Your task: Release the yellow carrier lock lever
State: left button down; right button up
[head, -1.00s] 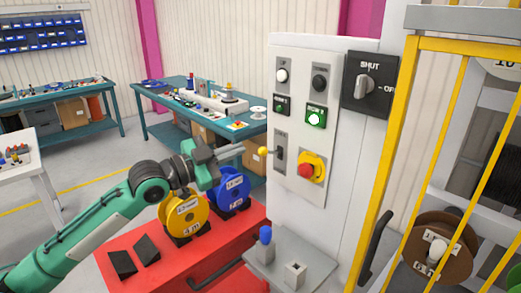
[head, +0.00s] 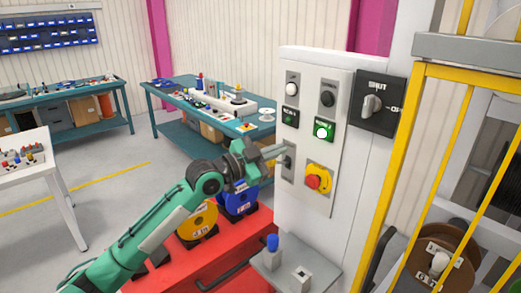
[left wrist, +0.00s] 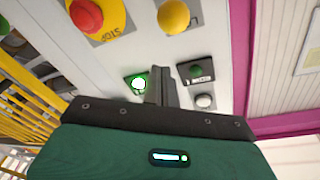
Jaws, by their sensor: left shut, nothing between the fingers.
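The yellow lever knob (left wrist: 173,16) shows in the left wrist view at the top edge, on its grey plate. In the head view its plate (head: 287,165) is partly covered by my left gripper, and I cannot make out the knob there. My left gripper (head: 282,150) is shut and empty, its fingers pointing at the control panel. In the left wrist view the fingertips (left wrist: 161,68) lie below the knob, apart from it in the picture. Whether they touch the panel, I cannot tell. My right gripper is not in view.
A red stop button (head: 313,181) on yellow sits right of the lever plate, and a lit green button (head: 323,131) above it. A blue-topped post (head: 272,243) stands on the ledge below. Yellow (head: 202,221) and blue reels (head: 238,198) stand below my arm.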

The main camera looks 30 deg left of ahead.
aim_at(278, 163)
pick_arm(q)
jog(key=f, duration=0.1)
jog(key=a+f, duration=0.2)
jog(key=shift+w+f, duration=0.15)
jog(key=shift+w, duration=0.1)
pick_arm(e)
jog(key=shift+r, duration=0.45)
